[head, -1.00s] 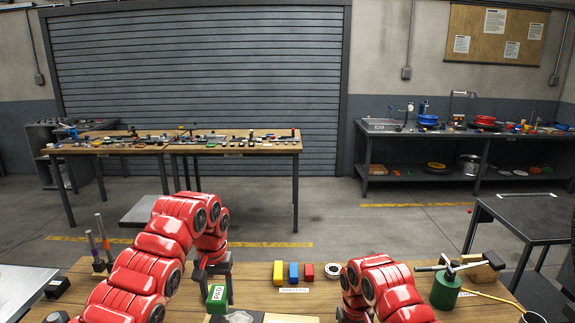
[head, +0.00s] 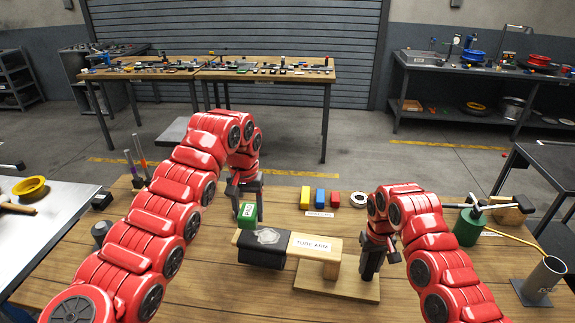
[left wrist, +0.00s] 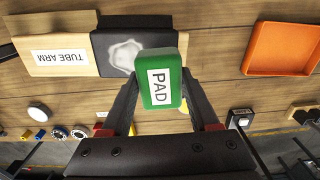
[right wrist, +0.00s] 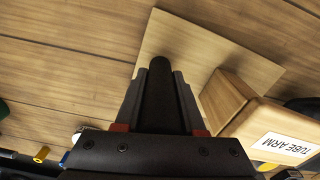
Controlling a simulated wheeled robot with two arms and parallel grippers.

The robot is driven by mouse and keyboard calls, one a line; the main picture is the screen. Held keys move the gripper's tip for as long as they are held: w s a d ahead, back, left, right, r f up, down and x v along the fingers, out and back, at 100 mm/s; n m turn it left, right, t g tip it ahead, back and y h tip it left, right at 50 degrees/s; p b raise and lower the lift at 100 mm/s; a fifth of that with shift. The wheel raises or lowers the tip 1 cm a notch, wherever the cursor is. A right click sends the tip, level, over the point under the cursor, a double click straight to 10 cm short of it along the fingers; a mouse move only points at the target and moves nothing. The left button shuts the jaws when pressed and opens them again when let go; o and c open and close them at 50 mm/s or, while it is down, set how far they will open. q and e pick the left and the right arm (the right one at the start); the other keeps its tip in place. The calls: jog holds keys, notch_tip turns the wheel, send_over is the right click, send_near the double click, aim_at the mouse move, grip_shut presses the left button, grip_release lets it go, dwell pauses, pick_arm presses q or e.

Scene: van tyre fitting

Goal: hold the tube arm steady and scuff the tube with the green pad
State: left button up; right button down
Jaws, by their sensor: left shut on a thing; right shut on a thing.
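The tube arm (head: 315,246) is a light wooden beam on a post and base board (head: 340,286). A black tube (head: 262,256) covers its left end, with a pale grey patch (head: 268,236) on top. My left gripper (left wrist: 160,100) is shut on the green pad (head: 247,212), labelled PAD, at the tube's far side. The pad also shows in the left wrist view (left wrist: 161,80); I cannot tell if it touches the tube. My right gripper (head: 372,258) is shut on an upright black handle (right wrist: 160,85) over the base board, right of the wooden post.
Yellow (head: 306,196), blue (head: 320,197) and red (head: 335,199) blocks and a white roll (head: 358,199) lie behind the tube arm. A green can (head: 468,228) and a metal cup (head: 543,278) stand at the right. An orange tray (left wrist: 283,48) shows in the left wrist view.

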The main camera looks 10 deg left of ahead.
pick_arm(q)
jog(key=shift+d, duration=0.1)
dwell(0.4)
send_near(279, 239)
jog(key=shift+f, duration=2.2)
notch_tip(279, 239, down, 2)
jog(key=shift+s+f, duration=0.1)
jog(key=shift+f, duration=0.05)
jog(key=a, duration=0.2)
jog(key=shift+w+a, duration=0.2)
jog(key=shift+a, duration=0.15)
jog(key=shift+c, duration=1.3)
jog(key=shift+w+a, duration=0.15)
jog(key=shift+a, duration=1.25)
jog(key=shift+w+a, duration=0.1)
jog(key=shift+a, duration=1.3)
jog(key=shift+s+d, duration=0.2)
jog(key=shift+d, duration=1.85)
jog(key=shift+s+d, duration=0.2)
jog(key=shift+d, duration=1.85)
notch_tip(279, 239, up, 2)
jog(key=shift+d+r, duration=0.1)
jog(key=shift+r, duration=3.05)
